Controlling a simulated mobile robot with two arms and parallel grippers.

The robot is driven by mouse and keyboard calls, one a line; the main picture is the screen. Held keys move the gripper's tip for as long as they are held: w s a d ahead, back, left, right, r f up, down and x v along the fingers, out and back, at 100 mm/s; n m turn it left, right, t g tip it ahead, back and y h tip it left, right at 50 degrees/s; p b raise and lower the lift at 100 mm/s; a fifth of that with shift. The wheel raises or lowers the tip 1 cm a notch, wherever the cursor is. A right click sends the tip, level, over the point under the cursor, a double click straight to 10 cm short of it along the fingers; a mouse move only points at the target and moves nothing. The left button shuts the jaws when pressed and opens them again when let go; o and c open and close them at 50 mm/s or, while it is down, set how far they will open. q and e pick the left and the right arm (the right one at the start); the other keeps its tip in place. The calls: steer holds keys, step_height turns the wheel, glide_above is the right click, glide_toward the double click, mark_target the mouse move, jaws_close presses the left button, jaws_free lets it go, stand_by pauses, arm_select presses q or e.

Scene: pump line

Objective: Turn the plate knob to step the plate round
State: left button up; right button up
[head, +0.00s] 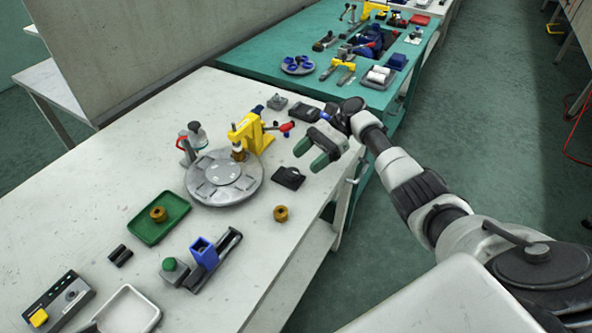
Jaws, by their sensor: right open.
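The round grey plate (250,189) lies on the white bench, with several shallow pockets around a raised middle disc. A yellow press (250,132) with a red-tipped lever stands at its back edge. No knob is clearly marked as the plate knob. A grey box (61,301) at the front left has a yellow button and a small round knob (71,295). My right gripper (310,155) is open and empty, with green fingertips, above the bench to the right of the plate. It is apart from the plate and the box. My left gripper is out of view.
A green tray (172,229) holds a brass-coloured ring (158,214); another ring (281,213) lies near the right edge. A blue holder (203,252), white tray (130,312) and black block (289,178) are on the bench. A teal table (262,64) stands behind.

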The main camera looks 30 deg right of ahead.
steer(key=b+v, duration=0.1)
steer(key=v, duration=0.4)
stand_by(0.5)
